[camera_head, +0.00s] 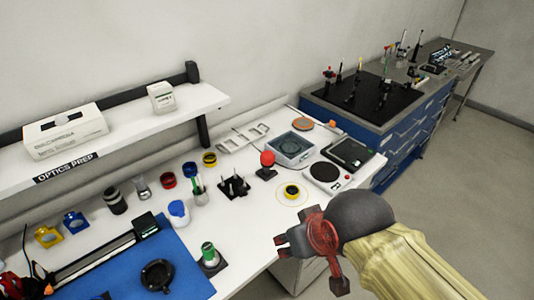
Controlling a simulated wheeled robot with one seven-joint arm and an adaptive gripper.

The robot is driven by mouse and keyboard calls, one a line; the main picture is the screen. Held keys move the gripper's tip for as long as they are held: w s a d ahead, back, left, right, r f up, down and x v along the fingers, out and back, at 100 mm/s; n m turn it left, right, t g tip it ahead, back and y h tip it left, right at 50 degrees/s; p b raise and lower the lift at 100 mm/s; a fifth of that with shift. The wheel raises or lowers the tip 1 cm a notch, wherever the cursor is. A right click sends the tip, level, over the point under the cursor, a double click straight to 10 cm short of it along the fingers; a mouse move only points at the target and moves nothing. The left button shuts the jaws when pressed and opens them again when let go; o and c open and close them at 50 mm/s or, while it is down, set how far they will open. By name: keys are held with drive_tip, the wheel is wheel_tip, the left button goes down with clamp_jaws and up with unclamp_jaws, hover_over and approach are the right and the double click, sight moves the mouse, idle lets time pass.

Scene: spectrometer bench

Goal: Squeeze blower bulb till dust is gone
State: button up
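A red round bulb (268,158) on a dark base stands on the white bench, and it looks like the blower bulb. A yellow-ringed dark piece (291,191) lies inside a thin circle in front of it. Dust is too small to make out. My gripper (309,263) hangs over the bench's front right edge, nearer to me than the bulb and apart from it. Its two fingers are spread, one toward the left and one downward, with nothing seen between them.
A blue mat (190,265) covers the front left. A shelf (205,98) overhangs the back left.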

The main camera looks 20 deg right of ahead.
clamp_jaws()
idle(1.5)
